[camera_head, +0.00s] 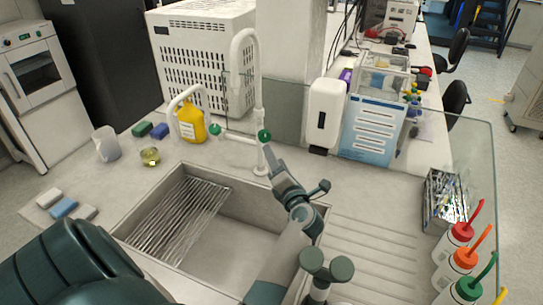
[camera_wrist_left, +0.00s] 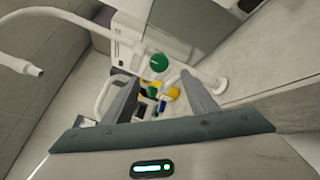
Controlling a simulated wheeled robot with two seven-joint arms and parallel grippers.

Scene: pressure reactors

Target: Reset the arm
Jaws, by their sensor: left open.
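My left arm reaches up from the bottom of the head view over the sink. Its left gripper (camera_head: 271,156) points at the white tap's green knob (camera_head: 264,136), close in front of it. In the left wrist view the left gripper (camera_wrist_left: 158,82) has its two fingers apart, with nothing held between them. The green knob (camera_wrist_left: 159,62) shows just beyond the fingertips; I cannot tell whether they touch it. My right gripper is not in view.
The sink (camera_head: 240,205) holds a wire rack (camera_head: 180,220) on its left. A white tap (camera_head: 247,85) rises behind it. A yellow bottle (camera_head: 190,122) and beaker (camera_head: 106,143) stand left. Wash bottles (camera_head: 455,262) and a glass screen (camera_head: 475,150) are right. The ribbed drainboard (camera_head: 375,245) is bare.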

